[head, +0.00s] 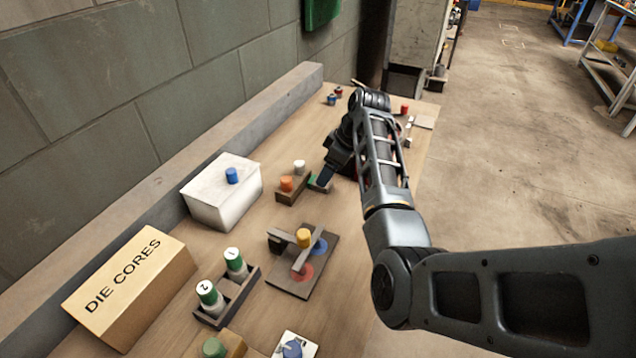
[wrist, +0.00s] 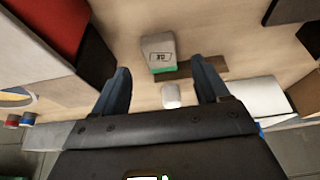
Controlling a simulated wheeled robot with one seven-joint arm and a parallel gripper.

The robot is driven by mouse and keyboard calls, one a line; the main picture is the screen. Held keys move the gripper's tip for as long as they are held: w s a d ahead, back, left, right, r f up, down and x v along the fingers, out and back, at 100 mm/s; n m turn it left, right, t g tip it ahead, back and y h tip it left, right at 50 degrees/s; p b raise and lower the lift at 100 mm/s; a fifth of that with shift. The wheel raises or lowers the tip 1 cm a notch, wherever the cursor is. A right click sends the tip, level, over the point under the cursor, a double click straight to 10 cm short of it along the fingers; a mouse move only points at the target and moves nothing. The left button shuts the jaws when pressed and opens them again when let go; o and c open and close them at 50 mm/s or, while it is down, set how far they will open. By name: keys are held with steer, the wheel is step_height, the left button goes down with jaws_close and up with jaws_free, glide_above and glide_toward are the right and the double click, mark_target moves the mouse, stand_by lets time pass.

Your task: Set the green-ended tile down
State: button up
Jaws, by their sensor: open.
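The green-ended tile (wrist: 159,48) is pale grey with a dark-framed mark on its face and a green end. In the wrist view it lies beyond my fingertips, its green end toward me, next to a narrow brown block (wrist: 205,73). My gripper (wrist: 161,66) is open, with a clear gap between each finger and the tile. A white peg (wrist: 172,95) shows between the fingers. In the head view my gripper (head: 325,178) is low over the bench beside a wooden block (head: 291,189) with orange and white pegs. Only a green bit of the tile (head: 312,181) shows there.
A white box (head: 225,198) with a blue peg on top stands left of the block. A dark board (head: 312,279) with crossed bars and a yellow peg lies nearer. The DIE CORES box (head: 130,285) and a rack of numbered bottles (head: 222,300) stand at the front left.

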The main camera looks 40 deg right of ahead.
steer(key=shift+w+x, duration=0.25)
steer(key=shift+x, duration=2.1)
steer(key=shift+a+r, duration=0.1)
steer(key=shift+a, duration=0.05)
steer(key=shift+c, duration=0.3)
steer(key=c, duration=1.2)
